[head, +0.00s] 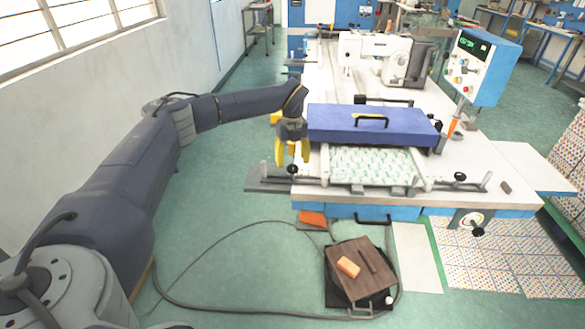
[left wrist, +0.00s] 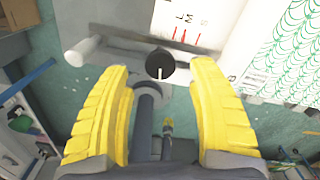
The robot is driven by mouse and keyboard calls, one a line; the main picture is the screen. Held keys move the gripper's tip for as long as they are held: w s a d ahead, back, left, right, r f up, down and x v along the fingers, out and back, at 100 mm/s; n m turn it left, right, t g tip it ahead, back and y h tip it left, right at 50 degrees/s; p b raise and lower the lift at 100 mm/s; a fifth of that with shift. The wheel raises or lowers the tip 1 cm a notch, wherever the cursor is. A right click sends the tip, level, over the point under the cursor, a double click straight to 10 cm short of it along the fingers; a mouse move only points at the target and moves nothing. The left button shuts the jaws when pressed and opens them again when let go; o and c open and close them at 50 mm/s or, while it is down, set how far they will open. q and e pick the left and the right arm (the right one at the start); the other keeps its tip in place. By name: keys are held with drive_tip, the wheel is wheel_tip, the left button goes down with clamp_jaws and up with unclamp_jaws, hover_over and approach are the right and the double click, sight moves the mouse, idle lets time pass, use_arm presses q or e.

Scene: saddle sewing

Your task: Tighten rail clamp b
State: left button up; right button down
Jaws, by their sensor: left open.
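My left gripper (head: 292,158) is open, its yellow fingers pointing down at the left end of the front rail (head: 330,184). A rail clamp's black knob (head: 292,169) is just below its fingertips. In the left wrist view the black knob (left wrist: 160,65), with a pale line on it, lies ahead of the gap between the two open fingers (left wrist: 160,78). I cannot tell whether they touch it. A second black knob (head: 460,177) is on the rail's right part. I see no letter telling which clamp is b. My right gripper is not in view.
A blue cover with a black handle (head: 370,122) lies behind the green-patterned sheet (head: 372,166) on the white table (head: 490,150). A sewing machine (head: 375,52) and a control box (head: 480,68) stand farther back. Below is a stool (head: 345,256) with an orange block.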

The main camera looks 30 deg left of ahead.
sight(292, 166)
use_arm(q)
drive_tip(key=shift+f, duration=1.95)
drive_tip(key=shift+c, duration=0.2)
clamp_jaws()
